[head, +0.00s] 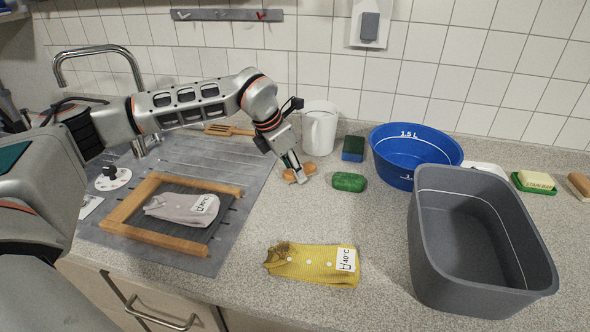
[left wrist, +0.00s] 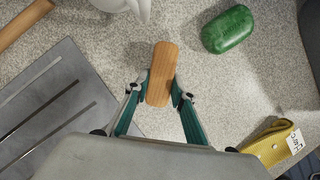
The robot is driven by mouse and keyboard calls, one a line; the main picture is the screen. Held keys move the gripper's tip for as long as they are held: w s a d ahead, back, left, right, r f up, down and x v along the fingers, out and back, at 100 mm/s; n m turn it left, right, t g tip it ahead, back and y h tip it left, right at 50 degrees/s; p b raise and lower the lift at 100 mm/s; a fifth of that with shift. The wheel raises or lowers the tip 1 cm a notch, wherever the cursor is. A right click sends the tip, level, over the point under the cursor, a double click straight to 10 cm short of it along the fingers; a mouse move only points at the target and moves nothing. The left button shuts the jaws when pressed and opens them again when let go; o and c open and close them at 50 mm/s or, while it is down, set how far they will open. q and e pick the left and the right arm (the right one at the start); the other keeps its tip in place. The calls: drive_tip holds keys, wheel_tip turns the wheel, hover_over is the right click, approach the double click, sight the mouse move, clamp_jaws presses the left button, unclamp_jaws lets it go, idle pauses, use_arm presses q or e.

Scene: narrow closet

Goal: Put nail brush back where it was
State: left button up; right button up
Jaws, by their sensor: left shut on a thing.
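The nail brush, a small wooden block with rounded ends, shows in the head view (head: 289,174) and in the left wrist view (left wrist: 162,62). My left gripper (head: 298,176) is shut on it, with one finger on each long side, as the left wrist view (left wrist: 158,92) shows. The brush is at or just above the counter, in front of the white jug and left of a green soap bar (head: 349,182); I cannot tell whether it touches the counter. Its bristles are hidden. My right gripper is not in view.
Behind stand a white jug (head: 320,130) and a blue-green sponge (head: 353,149). A blue basin (head: 400,165) and grey tub (head: 425,230) are right. A yellow sock (head: 310,264) lies in front. A wooden frame (head: 130,205) with a grey sock lies on the drainboard, left.

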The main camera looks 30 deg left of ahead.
use_arm(q)
drive_tip(key=shift+f, duration=0.1)
drive_tip(key=o, duration=1.1)
drive_tip(key=shift+c, duration=0.2)
drive_tip(key=shift+r, duration=0.35)
drive_tip(key=v, duration=1.2)
drive_tip(key=shift+p, duration=0.35)
drive_tip(key=shift+s+f, duration=0.1)
drive_tip(key=shift+f, duration=0.05)
